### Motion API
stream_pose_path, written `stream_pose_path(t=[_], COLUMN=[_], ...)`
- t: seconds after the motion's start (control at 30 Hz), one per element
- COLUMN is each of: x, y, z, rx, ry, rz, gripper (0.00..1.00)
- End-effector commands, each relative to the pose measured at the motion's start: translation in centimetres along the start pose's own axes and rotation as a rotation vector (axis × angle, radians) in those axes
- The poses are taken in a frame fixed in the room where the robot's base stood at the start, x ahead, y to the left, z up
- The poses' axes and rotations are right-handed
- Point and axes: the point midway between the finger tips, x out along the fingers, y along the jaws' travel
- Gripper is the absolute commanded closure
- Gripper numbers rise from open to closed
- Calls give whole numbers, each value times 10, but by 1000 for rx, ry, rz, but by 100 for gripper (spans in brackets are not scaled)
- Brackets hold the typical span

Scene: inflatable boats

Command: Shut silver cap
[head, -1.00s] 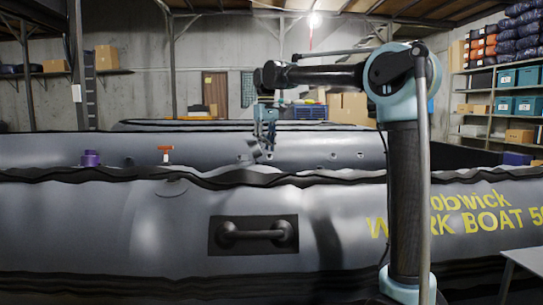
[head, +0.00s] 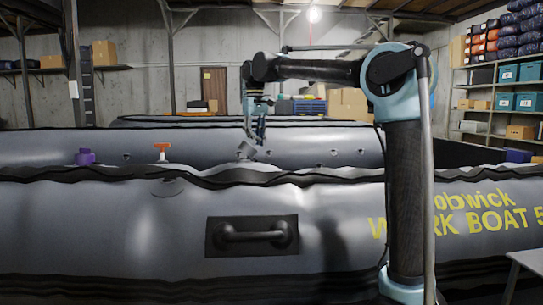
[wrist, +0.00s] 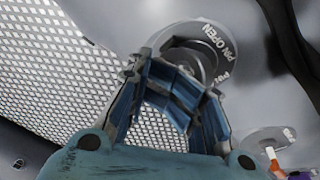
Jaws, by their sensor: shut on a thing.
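My gripper (head: 257,138) reaches down over the far grey boat tube, below the end of my arm. A small grey silver cap (head: 245,151) shows at its fingertips and looks tilted up. In the wrist view my gripper (wrist: 174,88) has its blue-padded fingers closed in on the silver cap (wrist: 183,52). The fingers hide much of the cap, so the exact grip is unclear. A pale round valve plate (wrist: 212,33) marked "PIN OPEN" lies around it on the boat.
An orange-red T-handle (head: 162,148) and a purple cap (head: 85,157) stand to the left along the tube. The orange handle's valve plate (wrist: 262,137) shows at the wrist view's lower right. The near tube's black carry handle (head: 252,236) is in front.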

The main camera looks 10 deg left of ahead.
Motion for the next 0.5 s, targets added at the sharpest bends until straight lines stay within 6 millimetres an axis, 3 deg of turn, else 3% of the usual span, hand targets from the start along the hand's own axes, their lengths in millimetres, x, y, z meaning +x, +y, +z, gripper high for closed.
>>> stream_pose_path(t=[0.5], x=[3], y=[-20], z=[-10], rx=[-2], ry=[-1], rz=[0], gripper=[100])
